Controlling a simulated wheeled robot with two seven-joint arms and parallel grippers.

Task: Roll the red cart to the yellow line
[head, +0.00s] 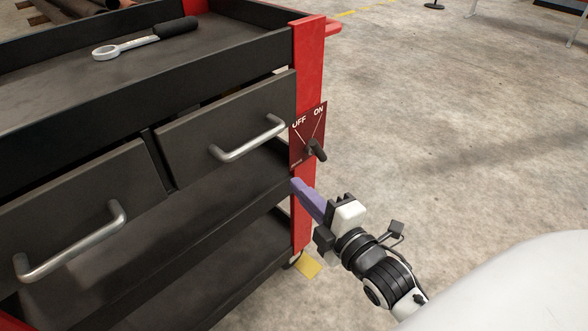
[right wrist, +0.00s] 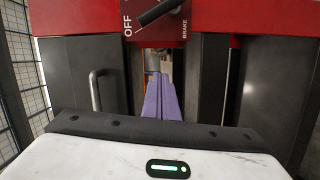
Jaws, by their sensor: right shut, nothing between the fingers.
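The red cart (head: 307,75) fills the left of the head view, with red corner posts, dark shelves and two drawers. On its near post is a dark red brake plate (head: 296,158) marked OFF and ON, with a black lever (head: 317,150); the lever also shows at the top of the right wrist view (right wrist: 158,12). My right gripper (head: 300,187), with purple fingers, is shut and empty just below the plate, close to the post. I cannot tell whether it touches. Yellow dashes (head: 352,13) mark the floor at the far top. My left gripper is not in view.
A wrench-like tool (head: 145,40) lies on the cart's top tray. The drawers have metal handles (head: 248,140). A yellow patch (head: 308,266) is on the floor by the cart's foot. A round stand base (head: 434,5) is far off. The concrete floor to the right is clear.

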